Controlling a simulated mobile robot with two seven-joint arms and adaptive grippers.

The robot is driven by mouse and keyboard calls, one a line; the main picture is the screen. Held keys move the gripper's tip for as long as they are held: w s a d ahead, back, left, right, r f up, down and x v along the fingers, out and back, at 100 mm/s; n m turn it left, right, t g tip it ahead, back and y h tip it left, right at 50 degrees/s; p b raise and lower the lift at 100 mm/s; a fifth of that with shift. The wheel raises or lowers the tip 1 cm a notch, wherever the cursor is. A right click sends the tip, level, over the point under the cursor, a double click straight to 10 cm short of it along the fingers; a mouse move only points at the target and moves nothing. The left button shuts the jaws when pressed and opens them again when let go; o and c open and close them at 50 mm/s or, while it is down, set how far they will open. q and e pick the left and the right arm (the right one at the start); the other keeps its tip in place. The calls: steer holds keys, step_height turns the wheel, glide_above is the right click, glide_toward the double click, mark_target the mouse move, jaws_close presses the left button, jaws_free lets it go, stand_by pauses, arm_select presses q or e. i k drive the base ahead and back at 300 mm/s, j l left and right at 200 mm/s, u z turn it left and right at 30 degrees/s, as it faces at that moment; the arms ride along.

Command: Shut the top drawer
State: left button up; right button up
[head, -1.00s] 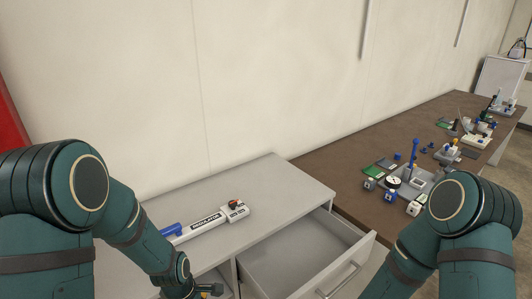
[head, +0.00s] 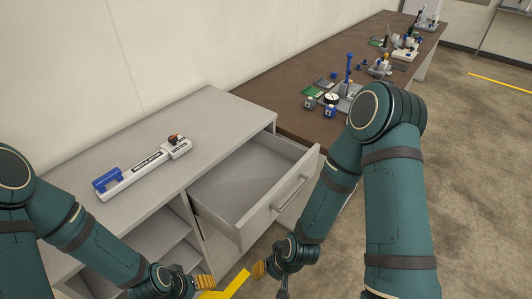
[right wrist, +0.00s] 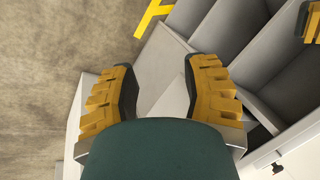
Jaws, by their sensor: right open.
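The top drawer (head: 232,190) of the grey cabinet (head: 215,110) is pulled out and looks empty. Its front (head: 258,222) carries a bar handle (head: 290,193). My right gripper (head: 262,280) is low in front of the cabinet, below and nearer than the drawer front, apart from the handle in the head view. In the right wrist view its yellow-padded fingers (right wrist: 160,72) are spread with nothing held. My left gripper (head: 205,283) is at the bottom of the head view, left of the right one, before the open shelves; its finger opening is unclear.
A white and blue labelled regulator tool (head: 145,168) lies on the cabinet top. A brown table (head: 290,118) with several small devices stands behind, to the right. Open shelves (head: 160,245) are below the cabinet top. Yellow tape (head: 232,287) marks the floor, and the right floor is clear.

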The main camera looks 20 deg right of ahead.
mark_target(241, 196)
steer(key=i+l+u, duration=0.45)
steer(key=i+l, duration=0.2)
steer(key=i, duration=0.1)
